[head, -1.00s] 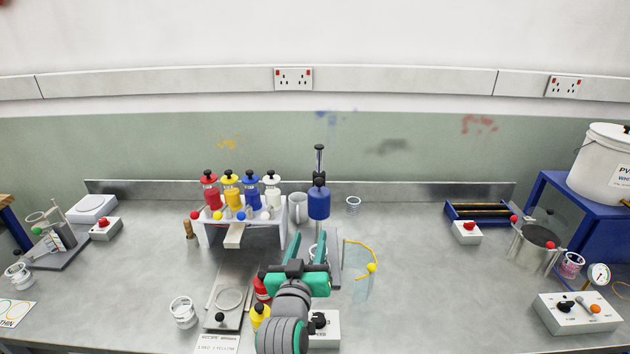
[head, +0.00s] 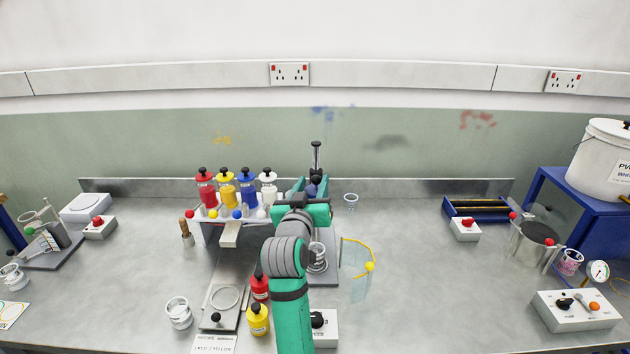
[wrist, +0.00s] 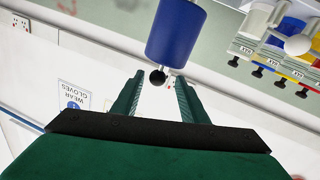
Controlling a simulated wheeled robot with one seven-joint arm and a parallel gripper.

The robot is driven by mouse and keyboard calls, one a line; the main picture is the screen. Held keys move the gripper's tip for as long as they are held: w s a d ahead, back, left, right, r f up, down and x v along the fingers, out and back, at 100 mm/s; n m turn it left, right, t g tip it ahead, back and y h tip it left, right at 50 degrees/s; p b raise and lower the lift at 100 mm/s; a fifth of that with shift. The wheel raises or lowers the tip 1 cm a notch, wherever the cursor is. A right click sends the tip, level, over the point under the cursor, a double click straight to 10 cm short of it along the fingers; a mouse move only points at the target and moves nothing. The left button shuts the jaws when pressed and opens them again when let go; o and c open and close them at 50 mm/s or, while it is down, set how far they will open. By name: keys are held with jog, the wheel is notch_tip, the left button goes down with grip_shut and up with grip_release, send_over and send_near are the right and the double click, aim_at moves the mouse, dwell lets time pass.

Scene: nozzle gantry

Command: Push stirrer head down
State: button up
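The stirrer head is a blue cylinder, mostly hidden behind my gripper in the head view, with only a small blue part (head: 311,189) showing. Its dark post (head: 316,158) rises above it. In the wrist view the blue stirrer head (wrist: 176,35) is large at the top, just beyond my fingertips. A black knob (wrist: 157,77) shows at its end, between the two fingers. My gripper (wrist: 157,85) is open, its green fingers apart on either side of the knob. It also shows in the head view (head: 310,187), at the height of the head. Contact cannot be told.
A rack (head: 205,232) with several coloured bottles stands close on the left. A clear cup (head: 317,258) stands below my gripper. A clear guard with a yellow rim (head: 358,247) is to the right. Red (head: 260,285) and yellow (head: 257,319) bottles stand near my arm.

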jog(key=shift+w+d, duration=0.25)
jog(key=shift+w, duration=0.35)
jog(key=shift+w+d, duration=0.25)
jog(key=shift+w, duration=0.35)
